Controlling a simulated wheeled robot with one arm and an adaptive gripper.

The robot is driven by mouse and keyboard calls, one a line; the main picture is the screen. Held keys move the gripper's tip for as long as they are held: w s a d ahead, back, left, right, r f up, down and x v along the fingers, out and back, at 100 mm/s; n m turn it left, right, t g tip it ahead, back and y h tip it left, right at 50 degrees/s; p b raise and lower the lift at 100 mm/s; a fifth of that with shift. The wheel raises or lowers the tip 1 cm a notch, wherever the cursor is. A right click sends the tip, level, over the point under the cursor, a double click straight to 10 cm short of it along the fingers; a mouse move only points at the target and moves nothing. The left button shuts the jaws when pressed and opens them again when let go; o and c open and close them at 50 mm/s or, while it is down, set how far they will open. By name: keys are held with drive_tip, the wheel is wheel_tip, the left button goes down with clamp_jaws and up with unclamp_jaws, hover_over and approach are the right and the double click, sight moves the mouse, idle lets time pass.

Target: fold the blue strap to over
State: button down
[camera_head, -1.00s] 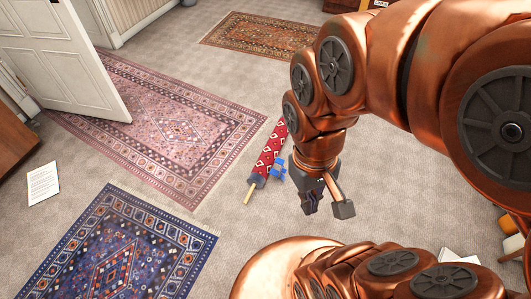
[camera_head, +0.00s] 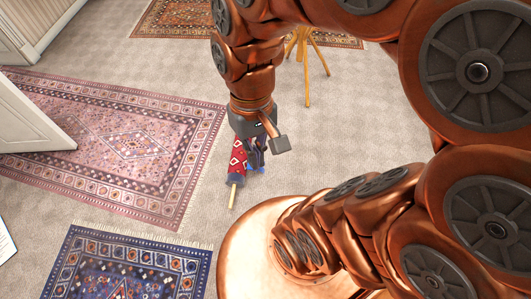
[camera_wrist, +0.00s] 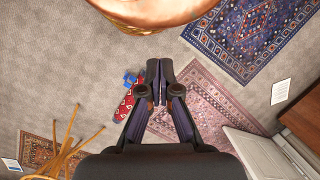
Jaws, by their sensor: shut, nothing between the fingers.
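A red patterned rolled bundle (camera_head: 238,160) with a pale wooden stick at its near end lies on the carpet, partly hidden behind my arm. The blue strap (camera_head: 261,169) shows as a small blue patch at the bundle's right side, mostly hidden by my gripper. My gripper (camera_head: 257,156) points down over this spot, shut and empty. In the wrist view the blue strap (camera_wrist: 130,79) and the red bundle (camera_wrist: 124,107) lie just left of my shut fingertips (camera_wrist: 160,64). I cannot tell whether the fingers touch the strap.
A pink rug (camera_head: 125,145) lies left of the bundle, with a blue rug (camera_head: 125,268) nearer. A white door (camera_head: 30,120) stands open at the left. A wooden-legged stand (camera_head: 305,65) stands behind my arm, near a brown rug (camera_head: 165,18). Bare carpet surrounds the bundle.

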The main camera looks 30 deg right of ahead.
drive_tip(key=w+a+f+m+g+y+b, duration=0.1)
drive_tip(key=w+a+f+m+y+b, duration=0.15)
drive_tip(key=w+f+b, duration=0.45)
drive_tip(key=w+a+f+m+y+b, duration=0.1)
drive_tip(key=w+f+m+y+b, duration=0.25)
drive_tip(key=w+f, duration=0.5)
drive_tip(key=w+d+f+m+t+y+b, duration=0.25)
drive_tip(key=w+d+f+b, duration=0.25)
drive_tip(key=w+f, duration=0.25)
drive_tip(key=w+d+f+m+t+y+b, duration=0.1)
drive_tip(key=w+d+f+m+y+b, duration=0.3)
drive_tip(key=w+f, duration=0.35)
drive_tip(key=w+d+f+m+t+b, duration=0.25)
drive_tip(key=d+f+b, duration=0.25)
drive_tip(key=d+f, duration=0.45)
drive_tip(key=w+d+f+m+t+b, duration=0.1)
drive_tip(key=d+f+m+t+b, duration=0.45)
drive_tip(key=f, duration=0.75)
drive_tip(key=s+d+f+m+h+b, duration=0.2)
drive_tip(key=s+d+f+b, duration=0.15)
drive_tip(key=d+f, duration=0.6)
drive_tip(key=s+d+f+m+h+b, duration=0.2)
drive_tip(key=s+d+f+m+b, duration=0.3)
drive_tip(key=f, duration=0.7)
drive_tip(key=w+a+f+n+b, duration=0.2)
drive_tip(key=w+a+b, duration=0.1)
drive_tip(key=w+a, duration=0.5)
drive_tip(key=shift+w+a+f+t, duration=0.3)
drive_tip(key=shift+w+f+t, duration=0.15)
drive_tip(key=shift+w, duration=0.1)
